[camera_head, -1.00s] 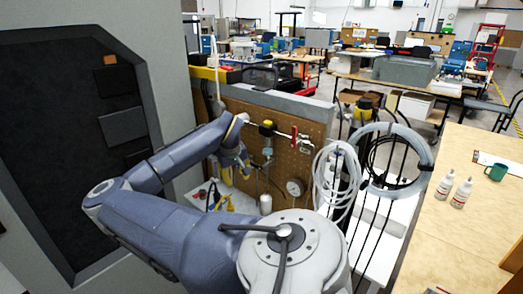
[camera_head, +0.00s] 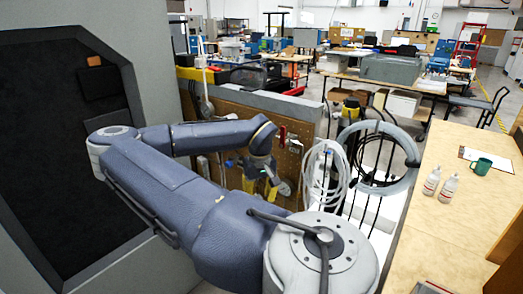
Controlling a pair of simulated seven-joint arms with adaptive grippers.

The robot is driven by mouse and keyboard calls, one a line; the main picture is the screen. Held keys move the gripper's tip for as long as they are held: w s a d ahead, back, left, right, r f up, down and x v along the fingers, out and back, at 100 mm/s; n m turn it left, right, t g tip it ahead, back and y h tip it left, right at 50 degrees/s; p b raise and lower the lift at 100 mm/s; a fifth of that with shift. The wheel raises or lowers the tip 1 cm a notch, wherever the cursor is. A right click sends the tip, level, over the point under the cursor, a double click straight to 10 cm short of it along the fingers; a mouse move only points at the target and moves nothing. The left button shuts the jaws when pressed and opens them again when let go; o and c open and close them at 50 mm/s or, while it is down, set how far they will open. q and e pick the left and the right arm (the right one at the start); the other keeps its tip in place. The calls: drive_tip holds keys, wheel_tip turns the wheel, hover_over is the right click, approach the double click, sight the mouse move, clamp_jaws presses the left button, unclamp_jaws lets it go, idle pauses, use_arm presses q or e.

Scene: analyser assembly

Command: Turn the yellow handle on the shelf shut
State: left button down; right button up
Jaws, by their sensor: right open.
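My right gripper (camera_head: 260,188) hangs down in front of the brown pegboard panel, its yellow-tipped fingers apart with nothing seen between them. My right forearm and wrist cover much of the panel and the white shelf below it. I cannot make out the yellow handle; it seems hidden behind my arm. A red lever (camera_head: 282,133) shows on the pegboard (camera_head: 300,130), just right of my wrist. My left gripper is out of view.
A round gauge (camera_head: 284,187) is just right of my gripper. Coiled pale tubing (camera_head: 325,175) and a grey hose ring (camera_head: 405,145) hang further right. A grey cabinet with a dark panel (camera_head: 60,170) is at the left.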

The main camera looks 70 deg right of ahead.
wheel_tip(320, 180, down, 14)
drive_tip(key=shift+r, duration=0.1)
idle(0.5)
drive_tip(key=shift+c, duration=0.5)
clamp_jaws()
